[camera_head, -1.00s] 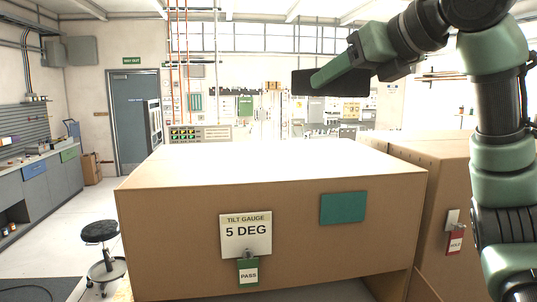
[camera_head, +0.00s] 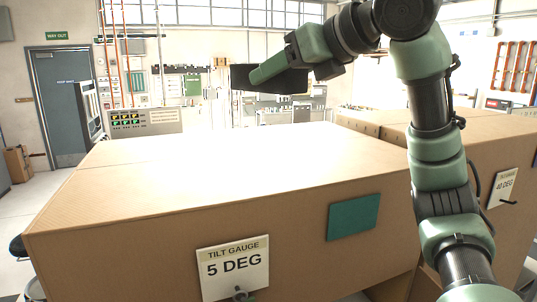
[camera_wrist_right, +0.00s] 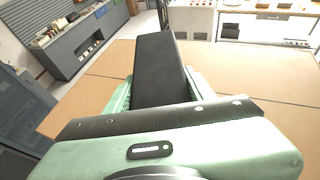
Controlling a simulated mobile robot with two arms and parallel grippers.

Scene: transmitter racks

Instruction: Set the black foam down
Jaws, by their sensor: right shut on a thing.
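The black foam (camera_head: 241,78) is a dark rectangular block. My right gripper (camera_head: 262,76) is shut on it and holds it in the air above the far part of the large cardboard box (camera_head: 130,219). In the right wrist view the foam (camera_wrist_right: 158,62) sticks out forward from between the green fingers of my right gripper (camera_wrist_right: 160,92), with the box top (camera_wrist_right: 105,70) below and around it. The foam's far end is free in that view. My left gripper is not seen in either view.
The bright box top (camera_head: 220,150) is bare. The box front has a "5 DEG" tilt gauge sign (camera_head: 234,268) and a teal patch (camera_head: 353,217). A second cardboard box (camera_head: 480,150) with a "40 DEG" sign stands at the right. Racks and a door (camera_head: 62,105) are behind.

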